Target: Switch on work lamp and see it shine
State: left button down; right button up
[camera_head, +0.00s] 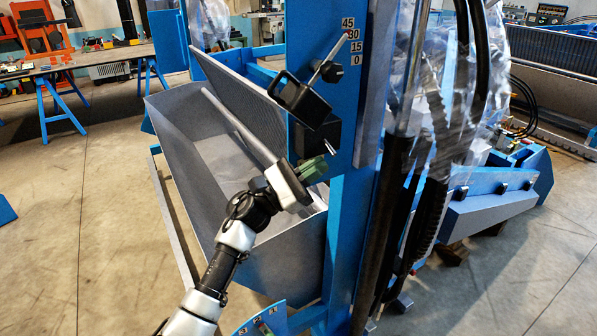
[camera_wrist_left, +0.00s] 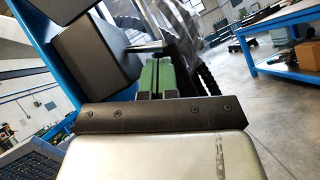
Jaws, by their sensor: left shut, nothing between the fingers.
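A black box-shaped fixture, seemingly the work lamp (camera_head: 300,101), is mounted tilted on the blue post. A darker box (camera_head: 318,137) sits just below it, and a short silver lever (camera_head: 332,146) shows at its right side. I see no glow on the fixture; its front face is not clearly visible. My left gripper (camera_head: 313,169) has green fingers, shut and empty, just below the lever. In the left wrist view the green fingertips (camera_wrist_left: 163,72) point toward a silver bar, with a black box (camera_wrist_left: 95,52) to their left. I cannot tell whether they touch the lever. My right gripper is not in view.
An angle scale (camera_head: 350,40) marked 45 to 0 is on the blue post (camera_head: 345,230). Black hoses and clear plastic sheeting hang right of the post. A grey metal bin (camera_head: 190,130) lies behind my left arm. Open floor is at the left.

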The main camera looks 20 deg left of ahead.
pick_arm(q)
jog(key=shift+w+d+r, duration=0.3)
jog(key=shift+w+d, duration=0.05)
jog(key=shift+d, duration=0.05)
jog(key=shift+s+d+r+n+t+y, duration=0.1)
jog(key=shift+n+t+y, duration=0.1)
jog(key=shift+n+t, duration=0.35)
jog(key=shift+s+d+r+n+t+y, duration=0.1)
jog(key=shift+n+t+y, duration=0.15)
jog(key=shift+n, duration=0.6)
